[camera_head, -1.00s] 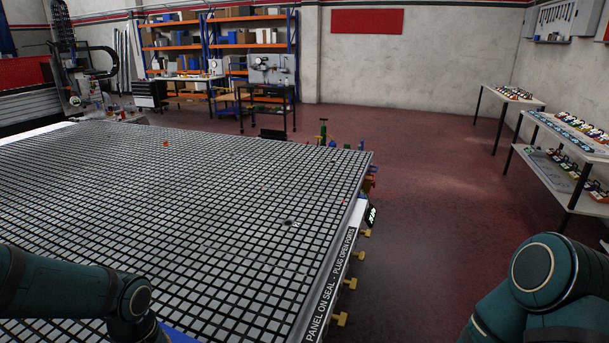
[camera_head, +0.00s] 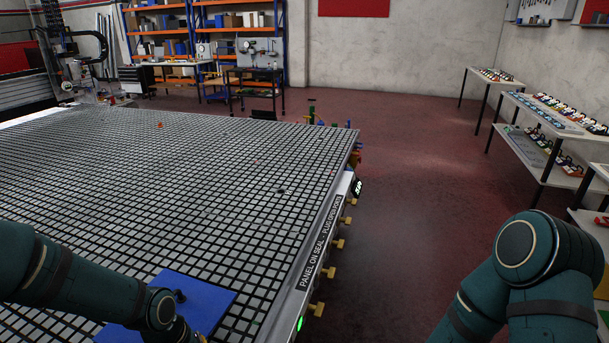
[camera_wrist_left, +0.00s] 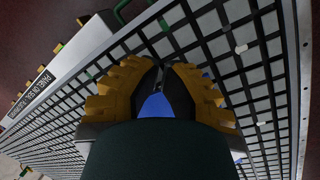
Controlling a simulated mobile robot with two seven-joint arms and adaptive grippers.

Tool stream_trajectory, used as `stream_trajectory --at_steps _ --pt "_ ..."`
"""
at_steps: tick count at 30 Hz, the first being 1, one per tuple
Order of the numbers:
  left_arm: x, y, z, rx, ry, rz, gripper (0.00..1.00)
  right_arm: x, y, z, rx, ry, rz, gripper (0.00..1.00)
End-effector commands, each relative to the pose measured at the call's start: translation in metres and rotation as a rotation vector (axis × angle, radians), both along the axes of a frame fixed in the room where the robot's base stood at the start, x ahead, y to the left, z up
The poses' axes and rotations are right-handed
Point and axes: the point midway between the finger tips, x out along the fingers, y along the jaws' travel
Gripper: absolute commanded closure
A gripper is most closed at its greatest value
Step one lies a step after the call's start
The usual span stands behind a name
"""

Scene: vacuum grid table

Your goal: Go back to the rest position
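A blue panel (camera_head: 205,300) lies on the grid table (camera_head: 130,180) at its near edge, partly hidden by my left arm. A small black knob stands on it. In the head view my left arm reaches over the panel, and its gripper is cut off at the bottom edge. In the left wrist view my left gripper (camera_wrist_left: 160,78) shows dark fingers with orange-yellow sides above the grid. A patch of blue shows between them. How far apart the tips are is unclear. My right arm is bent off the table's right side; its gripper is out of view.
Yellow valve handles (camera_head: 318,309) stick out from the table's right edge, beside a small display (camera_head: 357,187). Red floor (camera_head: 405,170) lies open to the right. Side tables with small parts (camera_head: 540,115) stand at the far right, and shelves (camera_head: 235,45) at the back.

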Motion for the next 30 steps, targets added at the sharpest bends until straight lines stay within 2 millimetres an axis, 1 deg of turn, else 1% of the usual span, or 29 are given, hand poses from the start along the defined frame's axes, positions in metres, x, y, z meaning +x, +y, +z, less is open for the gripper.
stream_trajectory --at_steps 1,5,6,9,12,15,18,19,21,24,30 --pt "-0.001 -0.015 -0.014 -0.030 -0.006 -0.037 1.00 0.000 0.000 0.000 0.000 0.001 0.000 0.53" --pt "-0.002 -0.056 -0.052 -0.102 -0.061 -0.136 1.00 -0.001 0.000 0.000 0.000 0.001 0.000 0.53" --pt "-0.003 -0.069 -0.065 -0.119 -0.080 -0.166 1.00 -0.001 0.000 0.000 0.000 0.001 0.000 0.53" --pt "-0.010 -0.096 -0.093 -0.141 -0.129 -0.229 1.00 -0.001 0.000 0.000 0.000 0.001 0.000 0.53" --pt "-0.019 -0.113 -0.114 -0.140 -0.169 -0.281 1.00 -0.001 0.000 0.000 0.000 0.001 0.000 0.53" --pt "-0.027 -0.125 -0.132 -0.125 -0.197 -0.322 1.00 -0.001 0.000 0.000 0.000 0.001 0.000 0.53" --pt "-0.036 -0.132 -0.145 -0.106 -0.217 -0.357 1.00 -0.001 0.000 0.000 0.000 0.001 0.000 0.53" --pt "-0.037 -0.133 -0.149 -0.101 -0.223 -0.362 1.00 -0.001 0.000 -0.001 0.000 0.001 0.000 0.53" --pt "-0.036 -0.132 -0.158 -0.103 -0.222 -0.362 1.00 -0.003 0.001 -0.013 0.002 0.007 0.005 0.53" --pt "-0.039 -0.132 -0.165 -0.106 -0.216 -0.364 1.00 -0.006 0.001 -0.020 0.003 0.014 0.010 0.53" --pt "-0.040 -0.132 -0.166 -0.108 -0.212 -0.366 1.00 -0.007 0.001 -0.022 0.003 0.017 0.012 0.53"
